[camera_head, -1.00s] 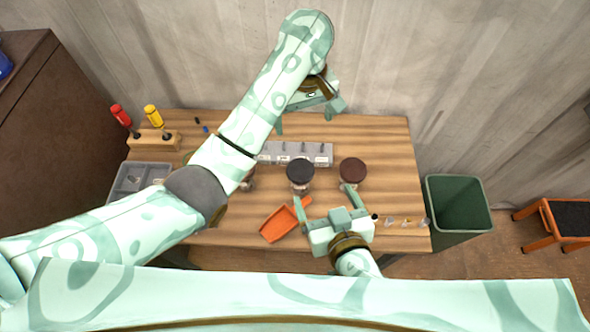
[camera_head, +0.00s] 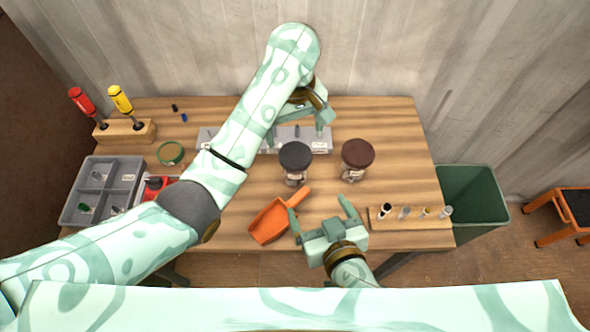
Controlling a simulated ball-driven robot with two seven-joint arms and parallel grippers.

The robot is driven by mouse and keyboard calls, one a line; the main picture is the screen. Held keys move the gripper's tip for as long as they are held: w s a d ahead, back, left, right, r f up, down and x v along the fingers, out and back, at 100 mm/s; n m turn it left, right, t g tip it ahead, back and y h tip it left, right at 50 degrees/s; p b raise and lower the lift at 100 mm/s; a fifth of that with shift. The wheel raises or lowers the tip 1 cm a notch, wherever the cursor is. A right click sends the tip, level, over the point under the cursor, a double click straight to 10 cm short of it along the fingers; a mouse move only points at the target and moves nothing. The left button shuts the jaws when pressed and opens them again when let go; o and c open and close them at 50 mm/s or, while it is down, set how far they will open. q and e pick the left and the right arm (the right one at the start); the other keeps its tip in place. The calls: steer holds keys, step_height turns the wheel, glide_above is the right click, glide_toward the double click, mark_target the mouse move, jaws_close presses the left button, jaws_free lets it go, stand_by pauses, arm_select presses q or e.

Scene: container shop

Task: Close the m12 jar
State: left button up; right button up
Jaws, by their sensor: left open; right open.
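Two clear jars stand on the wooden table, one with a black lid (camera_head: 295,156) and one with a brown lid (camera_head: 357,153). Both lids sit on top of their jars; I cannot read which jar is m12. A round green-rimmed item (camera_head: 170,153) is at the left, partly beside my arm; I cannot tell whether it is a lid or a jar. My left gripper (camera_head: 298,130) is open and empty above the grey rack, behind the black-lidded jar. My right gripper (camera_head: 318,207) is open and empty in front of the two jars, touching neither.
An orange scoop (camera_head: 270,222) lies left of my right gripper. A grey divided tray (camera_head: 82,207), a screwdriver stand (camera_head: 127,133) and the grey rack (camera_head: 317,142) are around. A wooden vial holder (camera_head: 410,223) is front right. A green bin (camera_head: 472,195) stands beyond the right edge.

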mark_target(300, 172)
steer(key=x, duration=1.6)
steer(key=shift+w, duration=0.1)
steer(key=c, duration=1.8)
arm_select(q)
steer(key=shift+w+r, duration=0.15)
arm_select(e)
jaws_close()
arm_select(q)
steer(key=shift+s, duration=0.2)
steer(key=shift+f, duration=0.25)
